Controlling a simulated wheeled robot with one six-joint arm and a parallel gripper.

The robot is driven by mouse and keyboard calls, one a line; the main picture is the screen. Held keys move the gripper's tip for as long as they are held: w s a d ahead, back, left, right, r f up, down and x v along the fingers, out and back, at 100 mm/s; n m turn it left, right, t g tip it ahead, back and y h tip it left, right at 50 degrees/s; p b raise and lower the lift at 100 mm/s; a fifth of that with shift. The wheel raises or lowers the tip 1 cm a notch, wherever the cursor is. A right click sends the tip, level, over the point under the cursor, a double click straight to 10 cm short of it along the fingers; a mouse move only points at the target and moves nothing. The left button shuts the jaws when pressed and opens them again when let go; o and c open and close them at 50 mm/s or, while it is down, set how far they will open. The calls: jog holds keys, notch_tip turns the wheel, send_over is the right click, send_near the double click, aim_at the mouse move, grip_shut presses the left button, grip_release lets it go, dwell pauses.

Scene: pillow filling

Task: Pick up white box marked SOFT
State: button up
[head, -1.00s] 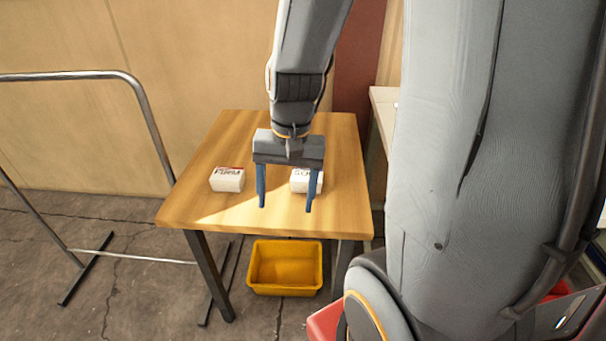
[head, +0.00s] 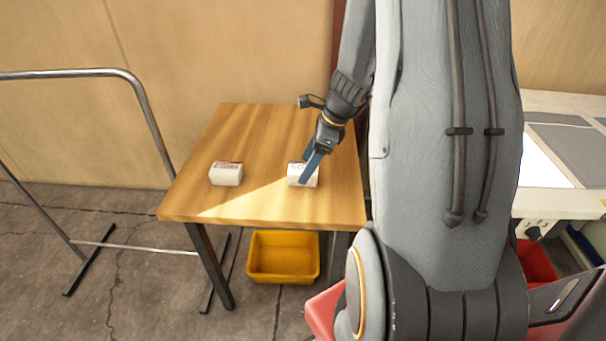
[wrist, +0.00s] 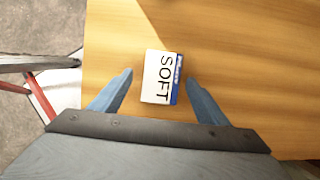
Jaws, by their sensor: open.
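The white box marked SOFT (wrist: 158,77) lies on the wooden table, with a blue strip along one edge. In the wrist view it sits between and slightly beyond the two blue fingertips, with a gap on each side. In the head view the box (head: 296,178) is at the table's right side, partly hidden by the fingers. My gripper (wrist: 158,76) is open and empty, pointing down at the box. In the head view my gripper (head: 309,167) is seen from the side, and I cannot tell its exact height above the box.
A second white box with red on top (head: 226,174) stands left on the wooden table (head: 255,135). A yellow bin (head: 284,262) is on the floor below the table's front edge. A metal rail (head: 142,110) stands at the left. A white-topped bench (head: 565,205) is at the right.

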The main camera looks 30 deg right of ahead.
jog(key=shift+x, duration=1.7)
jog(key=shift+w, duration=0.1)
jog(key=c, duration=1.2)
